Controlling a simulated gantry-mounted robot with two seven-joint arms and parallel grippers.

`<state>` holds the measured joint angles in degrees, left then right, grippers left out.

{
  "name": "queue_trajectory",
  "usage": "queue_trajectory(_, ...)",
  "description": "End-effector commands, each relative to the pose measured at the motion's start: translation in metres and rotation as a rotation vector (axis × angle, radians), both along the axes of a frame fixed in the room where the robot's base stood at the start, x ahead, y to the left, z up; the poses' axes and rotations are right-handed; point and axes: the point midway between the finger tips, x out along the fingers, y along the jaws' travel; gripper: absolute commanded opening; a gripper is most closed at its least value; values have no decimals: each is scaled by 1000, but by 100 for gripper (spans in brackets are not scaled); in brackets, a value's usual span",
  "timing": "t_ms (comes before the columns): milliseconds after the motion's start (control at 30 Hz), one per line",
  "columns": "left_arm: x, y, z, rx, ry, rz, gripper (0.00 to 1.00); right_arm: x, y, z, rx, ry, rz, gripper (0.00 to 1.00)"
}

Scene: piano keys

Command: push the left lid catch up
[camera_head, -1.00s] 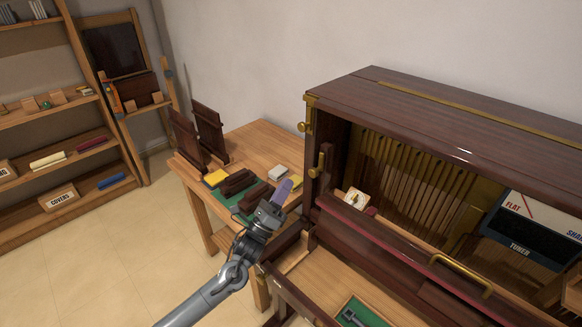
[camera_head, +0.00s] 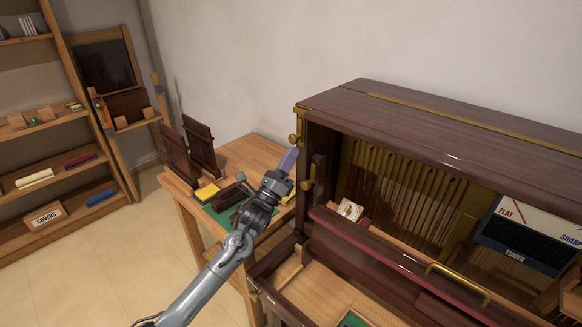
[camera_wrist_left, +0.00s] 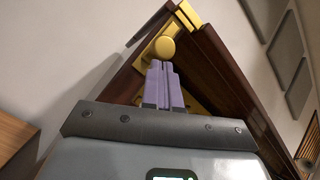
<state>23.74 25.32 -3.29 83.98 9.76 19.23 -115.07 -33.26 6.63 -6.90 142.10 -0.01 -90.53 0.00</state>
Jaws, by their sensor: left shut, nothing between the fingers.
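The left lid catch is a round brass knob (camera_head: 294,139) on the outer left side of the dark wooden piano case (camera_head: 370,110), just below its top corner. In the left wrist view the knob (camera_wrist_left: 165,47) shows right beyond the fingertips, with brass plates around it. My left gripper (camera_head: 292,155) has purple fingers, shut and empty, pointing up at the knob from just below. In the left wrist view the fingertips (camera_wrist_left: 160,64) meet the knob's lower edge in the picture; I cannot tell whether they touch. My right gripper is not in view.
A second brass fitting (camera_head: 308,178) sits lower on the case's left post. A brass handle (camera_head: 458,284) crosses the piano front.

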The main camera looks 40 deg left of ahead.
Motion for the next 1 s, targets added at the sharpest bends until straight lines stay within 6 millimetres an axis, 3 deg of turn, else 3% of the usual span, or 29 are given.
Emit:
queue_trajectory(400,0,1,3,0,0,0,0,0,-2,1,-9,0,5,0)
queue_trajectory(700,0,1,35,1,1,0,0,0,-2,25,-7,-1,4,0)
queue_trajectory(1000,0,1,34,-1,-3,1,0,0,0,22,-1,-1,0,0)
